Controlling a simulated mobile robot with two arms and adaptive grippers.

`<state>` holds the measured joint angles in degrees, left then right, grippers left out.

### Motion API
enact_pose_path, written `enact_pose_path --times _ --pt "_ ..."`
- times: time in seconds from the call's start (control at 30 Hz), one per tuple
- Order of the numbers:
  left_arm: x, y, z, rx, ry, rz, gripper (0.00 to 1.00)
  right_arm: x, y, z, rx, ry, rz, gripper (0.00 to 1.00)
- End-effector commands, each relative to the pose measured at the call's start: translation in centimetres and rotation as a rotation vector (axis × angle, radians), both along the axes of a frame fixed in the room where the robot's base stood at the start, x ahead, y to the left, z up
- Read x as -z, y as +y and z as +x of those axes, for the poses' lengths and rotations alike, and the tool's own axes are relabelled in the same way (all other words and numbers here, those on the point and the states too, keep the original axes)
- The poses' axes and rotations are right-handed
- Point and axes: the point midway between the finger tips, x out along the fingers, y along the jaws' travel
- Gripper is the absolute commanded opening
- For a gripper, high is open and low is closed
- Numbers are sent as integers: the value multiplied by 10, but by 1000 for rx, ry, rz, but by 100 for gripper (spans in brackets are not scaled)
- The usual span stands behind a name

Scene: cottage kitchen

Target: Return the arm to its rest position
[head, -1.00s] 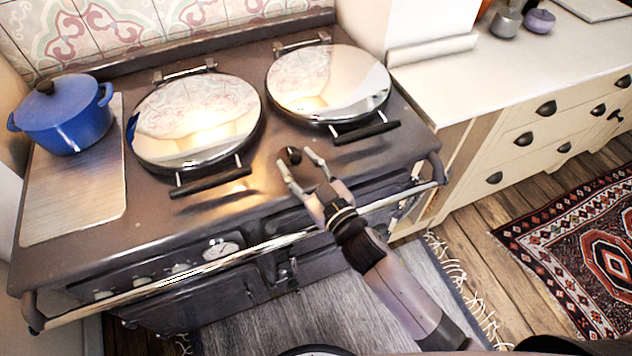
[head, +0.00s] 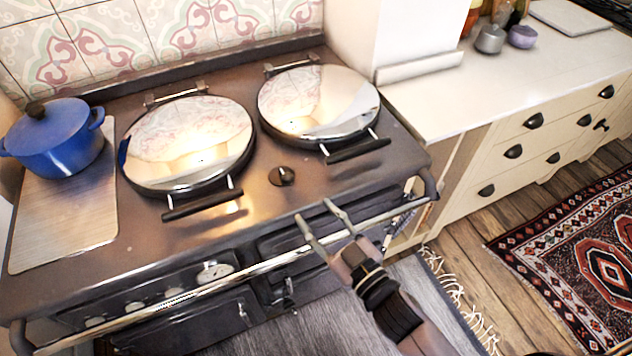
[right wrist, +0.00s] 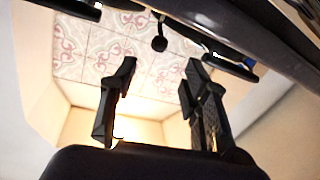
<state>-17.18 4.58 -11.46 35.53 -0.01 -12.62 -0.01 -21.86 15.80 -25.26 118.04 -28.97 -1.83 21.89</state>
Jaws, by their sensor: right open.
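My right gripper (head: 318,222) is open and empty in the head view, over the front rail of the range cooker (head: 150,262). Its two fingers are apart with nothing between them. The fingers also show apart in the right wrist view (right wrist: 160,105). A small dark round knob (head: 282,176) is on the cooker top between the two lids, a little beyond the fingertips and apart from them. My left gripper is not seen.
Two shiny round lids, the left lid (head: 188,143) and the right lid (head: 318,101), lie closed on the cooker. A blue pot (head: 58,142) stands on a board (head: 70,225) at the left. A counter (head: 480,85) with drawers is at the right. Rugs cover the floor.

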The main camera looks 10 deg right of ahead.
Motion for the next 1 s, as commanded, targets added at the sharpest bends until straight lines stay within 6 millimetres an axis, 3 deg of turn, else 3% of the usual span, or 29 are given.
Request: enact_pose_path --times 0.27,0.37,0.53,0.7,1.0 --pt "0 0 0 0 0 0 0 2 -6 2 25 21 -4 42" --pt "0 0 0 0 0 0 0 10 -25 7 105 94 -22 42" --pt "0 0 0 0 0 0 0 40 -80 2 304 354 -83 42" --pt "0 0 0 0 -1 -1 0 74 -124 -38 430 670 -153 42" --pt "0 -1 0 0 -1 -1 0 99 -149 -115 457 1048 -233 42"
